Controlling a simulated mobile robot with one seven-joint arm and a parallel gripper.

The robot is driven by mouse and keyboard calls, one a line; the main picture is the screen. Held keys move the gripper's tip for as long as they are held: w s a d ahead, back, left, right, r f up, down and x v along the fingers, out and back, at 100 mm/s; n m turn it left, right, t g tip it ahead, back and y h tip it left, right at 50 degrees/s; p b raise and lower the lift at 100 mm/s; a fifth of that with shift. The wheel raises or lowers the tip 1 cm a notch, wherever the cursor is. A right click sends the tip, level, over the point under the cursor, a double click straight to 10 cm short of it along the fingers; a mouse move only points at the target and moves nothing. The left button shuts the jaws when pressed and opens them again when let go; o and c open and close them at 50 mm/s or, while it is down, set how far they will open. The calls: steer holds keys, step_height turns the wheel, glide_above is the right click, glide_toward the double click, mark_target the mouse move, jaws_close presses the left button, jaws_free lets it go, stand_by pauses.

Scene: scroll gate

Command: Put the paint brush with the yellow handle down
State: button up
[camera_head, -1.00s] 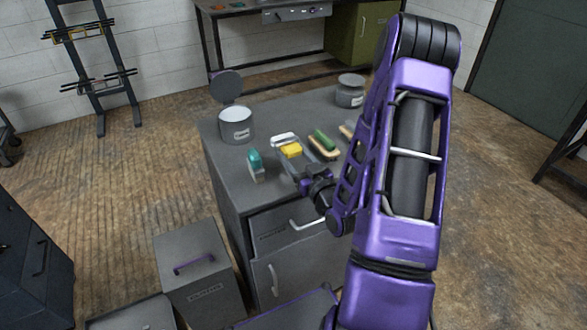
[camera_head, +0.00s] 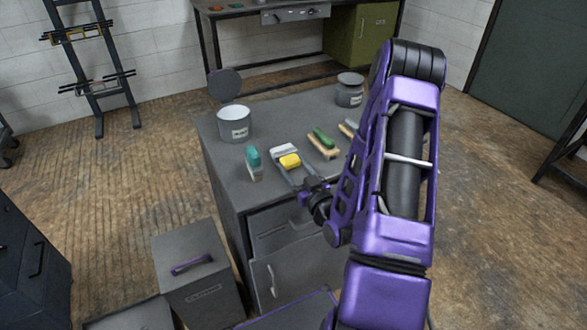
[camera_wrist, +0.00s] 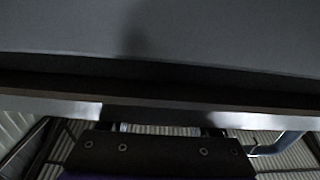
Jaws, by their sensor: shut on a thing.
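The paint brush with the yellow handle (camera_head: 290,161) is over the front part of the grey cabinet top (camera_head: 224,170), its pale head pointing away from me. My gripper (camera_head: 288,166) is shut on it, reaching in from the front edge. I cannot tell whether the brush touches the top. The wrist view is dark and filled by a grey surface and an edge; the brush cannot be made out there.
A green-handled brush (camera_head: 324,140) lies to the right, with another item partly behind my arm. An open paint can (camera_head: 234,123) and a second can (camera_head: 349,91) stand farther back.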

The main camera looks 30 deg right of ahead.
steer(key=shift+s+f+b, duration=0.2)
steer(key=shift+f+b, duration=0.1)
steer(key=shift+f, duration=0.45)
steer(key=o, duration=1.2)
steer(key=shift+r+p, duration=0.65)
steer(key=shift+p, duration=0.3)
steer(key=s, duration=1.1)
steer(key=shift+s+d+p, duration=0.2)
steer(key=shift+s+p, duration=0.1)
steer(key=shift+p, duration=0.05)
steer(key=shift+d+r, duration=0.1)
steer(key=shift+r, duration=0.05)
